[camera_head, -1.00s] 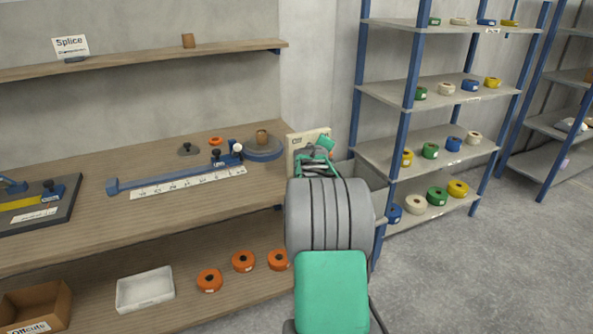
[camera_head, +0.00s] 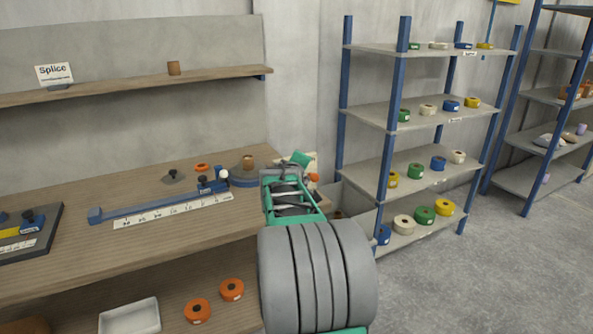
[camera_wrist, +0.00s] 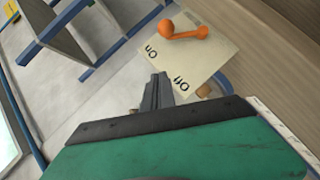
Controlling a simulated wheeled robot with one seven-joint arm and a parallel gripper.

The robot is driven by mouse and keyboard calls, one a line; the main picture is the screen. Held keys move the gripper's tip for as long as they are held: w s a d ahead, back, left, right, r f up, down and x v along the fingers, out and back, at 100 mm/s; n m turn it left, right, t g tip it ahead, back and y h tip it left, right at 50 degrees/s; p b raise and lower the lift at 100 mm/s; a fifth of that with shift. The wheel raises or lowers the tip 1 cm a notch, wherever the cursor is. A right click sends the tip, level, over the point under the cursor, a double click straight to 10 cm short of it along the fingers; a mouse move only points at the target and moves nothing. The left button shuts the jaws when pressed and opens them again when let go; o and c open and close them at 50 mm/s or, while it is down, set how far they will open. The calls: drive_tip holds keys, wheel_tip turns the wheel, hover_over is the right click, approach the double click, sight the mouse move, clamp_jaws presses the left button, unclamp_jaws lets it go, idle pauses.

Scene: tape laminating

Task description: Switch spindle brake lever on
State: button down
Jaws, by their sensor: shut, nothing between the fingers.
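In the wrist view the orange brake lever (camera_wrist: 184,32) sits on a pale plate (camera_wrist: 215,45) printed "On" and "Off". One rounded end of the lever lies on the "On" side of the plate, beyond the printed word. My gripper (camera_wrist: 157,76) is shut and empty. Its fingertips appear over the plate between the two words, below the lever in the picture; I see a gap between them and the lever, and cannot tell the depth. In the head view my arm covers most of the plate (camera_head: 310,160), and only the orange lever end (camera_head: 314,177) shows beside it.
A blue-post shelf rack (camera_head: 415,120) with tape rolls stands at the right. Open floor (camera_head: 480,270) lies at the lower right.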

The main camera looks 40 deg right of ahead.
drive_tip(key=v, duration=0.3)
drive_tip(key=shift+d+r, duration=0.1)
